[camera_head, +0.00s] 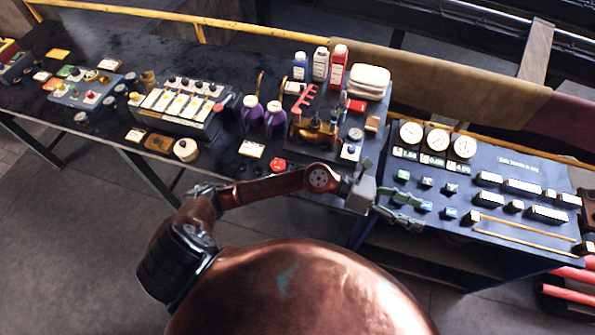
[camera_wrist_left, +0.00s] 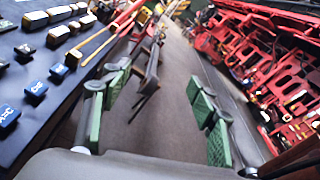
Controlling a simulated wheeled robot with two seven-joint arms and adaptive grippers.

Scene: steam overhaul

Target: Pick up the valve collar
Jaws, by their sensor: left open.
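I cannot pick out the valve collar with certainty in either view. A brass valve assembly (camera_head: 314,131) stands on the dark workbench, with a red toothed part (camera_head: 302,101) just above it in the picture. My left gripper (camera_head: 414,211) is open and empty, in front of the sloped control panel (camera_head: 515,233), to the right of the brass valve assembly and apart from it. In the left wrist view its green-padded fingers (camera_wrist_left: 160,92) stand wide apart over bare floor. My right gripper is not in view.
The workbench (camera_head: 225,160) holds purple containers (camera_head: 252,112), bottles (camera_head: 338,66), folded white cloths (camera_head: 370,80), a red button (camera_head: 278,164) and switch boxes. Three gauges (camera_head: 437,139) top the panel. Red machinery (camera_wrist_left: 278,75) stands right in the wrist view.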

